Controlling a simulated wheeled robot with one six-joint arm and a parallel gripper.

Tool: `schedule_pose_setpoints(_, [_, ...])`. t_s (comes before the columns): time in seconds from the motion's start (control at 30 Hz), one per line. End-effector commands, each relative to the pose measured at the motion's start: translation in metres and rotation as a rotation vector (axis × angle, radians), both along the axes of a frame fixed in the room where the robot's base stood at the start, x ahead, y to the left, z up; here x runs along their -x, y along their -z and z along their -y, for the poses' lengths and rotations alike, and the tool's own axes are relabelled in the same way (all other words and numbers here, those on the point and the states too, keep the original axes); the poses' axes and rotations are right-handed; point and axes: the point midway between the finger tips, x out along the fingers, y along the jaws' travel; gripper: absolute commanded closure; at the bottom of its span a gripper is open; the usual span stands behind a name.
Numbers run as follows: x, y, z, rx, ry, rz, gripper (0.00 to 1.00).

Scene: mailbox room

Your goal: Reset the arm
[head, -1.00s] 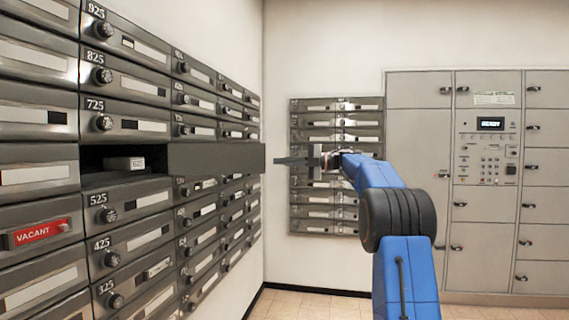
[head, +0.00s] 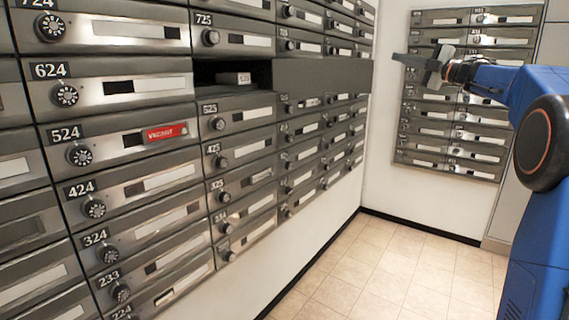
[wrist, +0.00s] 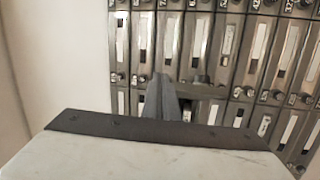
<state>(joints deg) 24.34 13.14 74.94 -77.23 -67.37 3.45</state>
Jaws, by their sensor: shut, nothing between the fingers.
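My blue arm (head: 540,215) reaches in from the right in the head view, bent at its dark round joint. My gripper (head: 402,58) points left and is shut and empty. Its fingers also show in the wrist view (wrist: 162,95), in front of a wall of mailboxes. An open mailbox (head: 210,76) lies between 725 and 525, with its dark door (head: 325,75) swung out to the right. My gripper is right of this door, apparently apart from it.
A small pale box (head: 234,79) sits inside the open mailbox. A red VACANT tag (head: 165,133) is on box 524. More mailboxes (head: 460,110) hang on the back wall behind my gripper. The tiled floor (head: 370,265) is clear.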

Motion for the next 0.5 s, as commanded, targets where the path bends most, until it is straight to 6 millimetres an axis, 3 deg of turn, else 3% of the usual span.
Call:
schedule_pose_setpoints(0.1, [0.011,-0.018,-0.008,-0.098,0.1,-0.007,1.0])
schedule_pose_setpoints(0.23, [0.025,-0.028,-0.008,-0.207,0.211,-0.032,1.0])
schedule_pose_setpoints(0.5, [0.066,-0.014,-0.001,-0.432,0.435,-0.14,1.0])
